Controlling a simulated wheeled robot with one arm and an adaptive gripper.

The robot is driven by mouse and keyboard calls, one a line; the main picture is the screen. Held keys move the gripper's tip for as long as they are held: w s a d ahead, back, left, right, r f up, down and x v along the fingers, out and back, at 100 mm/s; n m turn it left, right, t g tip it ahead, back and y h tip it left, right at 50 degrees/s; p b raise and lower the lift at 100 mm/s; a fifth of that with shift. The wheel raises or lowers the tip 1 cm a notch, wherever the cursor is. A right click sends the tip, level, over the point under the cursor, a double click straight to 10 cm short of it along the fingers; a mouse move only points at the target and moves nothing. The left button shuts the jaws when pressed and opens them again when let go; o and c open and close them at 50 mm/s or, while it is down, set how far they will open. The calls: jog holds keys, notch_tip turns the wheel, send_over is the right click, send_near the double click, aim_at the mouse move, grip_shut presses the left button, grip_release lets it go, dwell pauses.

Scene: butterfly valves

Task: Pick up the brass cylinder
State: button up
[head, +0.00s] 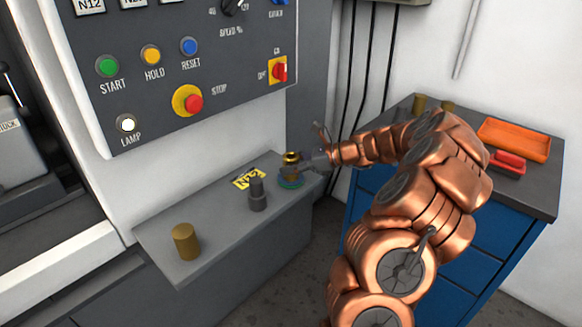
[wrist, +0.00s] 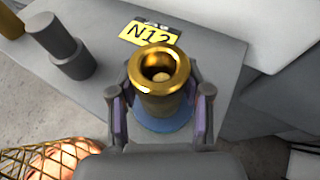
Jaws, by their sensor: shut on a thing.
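A plain dull brass cylinder (head: 186,242) stands upright at the left front of the grey ledge, apart from my gripper. A similar dull cylinder shows at the top left of the wrist view (wrist: 44,30). My gripper (wrist: 160,110) is shut on a shiny brass flanged sleeve (wrist: 158,66), one finger on each side below its wide rim. The sleeve is upright with an open bore and something round and pale inside. It is over a blue-green round base (wrist: 163,122); whether they touch is hidden. In the head view the sleeve (head: 291,158) is at the ledge's right end.
A dark grey stepped post (head: 257,194) and a yellow N12 label (head: 249,178) are left of my gripper on the ledge (head: 222,248). The control panel (head: 160,60) overhangs behind. A blue cabinet (head: 490,255) at right bears orange (head: 515,138) and red (head: 508,163) trays.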

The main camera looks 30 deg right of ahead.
grip_shut()
